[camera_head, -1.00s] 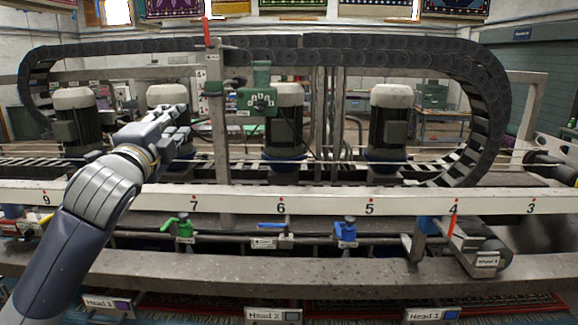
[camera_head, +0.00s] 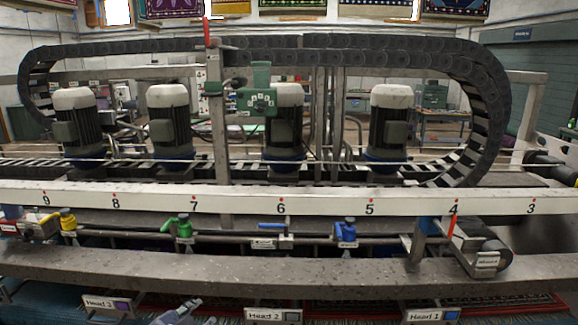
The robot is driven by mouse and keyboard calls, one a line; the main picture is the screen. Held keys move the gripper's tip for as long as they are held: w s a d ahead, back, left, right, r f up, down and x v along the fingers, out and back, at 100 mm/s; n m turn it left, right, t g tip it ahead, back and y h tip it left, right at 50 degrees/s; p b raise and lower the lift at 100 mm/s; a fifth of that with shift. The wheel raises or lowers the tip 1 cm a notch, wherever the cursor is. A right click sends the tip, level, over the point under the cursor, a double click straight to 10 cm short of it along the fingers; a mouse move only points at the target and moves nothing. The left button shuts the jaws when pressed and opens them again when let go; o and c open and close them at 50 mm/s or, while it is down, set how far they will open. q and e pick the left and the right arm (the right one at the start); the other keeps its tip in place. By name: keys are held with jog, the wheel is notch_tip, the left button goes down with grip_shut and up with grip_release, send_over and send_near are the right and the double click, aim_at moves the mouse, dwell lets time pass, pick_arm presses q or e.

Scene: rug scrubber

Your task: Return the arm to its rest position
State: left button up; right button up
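Part of my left gripper (camera_head: 186,308) shows at the bottom edge, left of the middle, below the front grey beam and between the Head 3 and Head 2 labels. Only its end is in view, small and cut off by the frame, so whether it is open or shut is unclear. It appears apart from the machine, and nothing can be seen in it. The rest of my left arm is out of view. My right gripper is not in view.
The scrubber's grey front beam (camera_head: 330,270) and white numbered rail (camera_head: 240,198) span the view. Behind stand several motors (camera_head: 389,125) and a green selector box (camera_head: 259,98). Yellow (camera_head: 68,220), green (camera_head: 181,226) and blue (camera_head: 346,231) valves line the pipe.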

pick_arm(q)
jog(key=s+f+n+g, duration=0.3)
jog(key=s+f, duration=0.3)
jog(key=s, duration=0.3)
jog(key=s+a+f+n+g, duration=0.1)
jog(key=s+f+n+g, duration=0.1)
jog(key=s+f, duration=0.6)
jog(key=s+f+n+g, duration=0.3)
jog(key=s+f, duration=0.1)
jog(key=s, duration=0.7)
notch_tip(320, 180, down, 33)
jog(key=s+g+b, duration=0.1)
jog(key=s+b, duration=0.1)
jog(key=b, duration=0.6)
jog(key=s+a+f+b, duration=0.1)
jog(key=s+f+b, duration=0.2)
jog(key=s+f, duration=0.5)
jog(key=s+a+f+g+b, duration=0.1)
jog(key=s+a+f+b, duration=0.1)
jog(key=s+f, duration=0.7)
notch_tip(320, 180, down, 7)
jog(key=shift+f+g+y+b, duration=0.1)
jog(key=shift+g+y+b, duration=0.2)
jog(key=shift+b, duration=0.45)
jog(key=shift+s, duration=0.1)
